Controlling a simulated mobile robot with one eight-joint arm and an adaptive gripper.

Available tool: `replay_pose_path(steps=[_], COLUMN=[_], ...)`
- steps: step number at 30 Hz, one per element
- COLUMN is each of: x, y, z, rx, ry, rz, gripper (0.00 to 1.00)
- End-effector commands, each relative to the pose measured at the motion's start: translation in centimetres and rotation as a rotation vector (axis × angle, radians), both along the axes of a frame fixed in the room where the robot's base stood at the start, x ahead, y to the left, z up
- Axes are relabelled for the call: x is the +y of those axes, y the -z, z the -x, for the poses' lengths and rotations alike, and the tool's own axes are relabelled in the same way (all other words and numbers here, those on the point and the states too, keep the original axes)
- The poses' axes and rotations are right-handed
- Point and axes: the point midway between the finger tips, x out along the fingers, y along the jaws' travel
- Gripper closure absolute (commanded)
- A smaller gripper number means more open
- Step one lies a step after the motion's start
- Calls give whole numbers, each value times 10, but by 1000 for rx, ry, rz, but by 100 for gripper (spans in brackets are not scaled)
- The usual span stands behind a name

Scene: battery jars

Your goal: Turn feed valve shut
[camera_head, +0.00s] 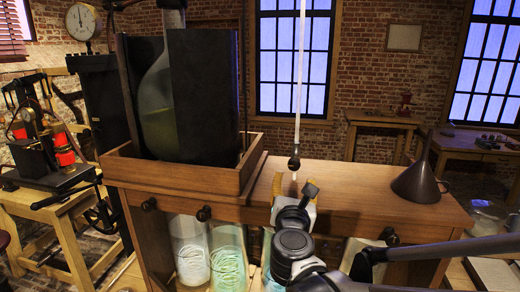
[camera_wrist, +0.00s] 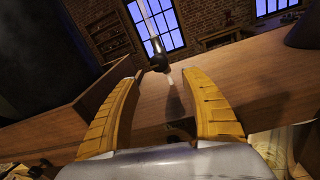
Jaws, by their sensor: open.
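My gripper (camera_head: 294,187) is open, its two yellow fingers spread at the front edge of the wooden bench. It also shows in the wrist view (camera_wrist: 161,80), with nothing gripped. A dark fitting (camera_head: 294,163) hangs at the lower end of a thin glass tube, just beyond my fingertips. The same fitting appears in the wrist view (camera_wrist: 158,61), above the gap between the fingers. Dark round knobs (camera_head: 204,213) sit along the bench front. A dark shape low between my fingers (camera_wrist: 180,131) is partly hidden by my gripper. I cannot tell which part is the feed valve.
A dark funnel (camera_head: 420,184) stands on the bench's right end. A wooden tray (camera_head: 180,176) holding a large glass vessel (camera_head: 158,110) and dark panels stands left. Jars (camera_head: 228,255) stand below the bench front. The bench top between tray and funnel is mostly clear.

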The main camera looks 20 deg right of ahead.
Motion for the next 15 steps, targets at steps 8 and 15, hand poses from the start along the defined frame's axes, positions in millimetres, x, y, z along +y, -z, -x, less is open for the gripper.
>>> replay_pose_path(steps=[8, 15], x=[-20, -43], y=[0, 0], z=[-34, -73], rx=[8, 6], ry=[1, 0], rz=[27, 25], gripper=[45, 45])
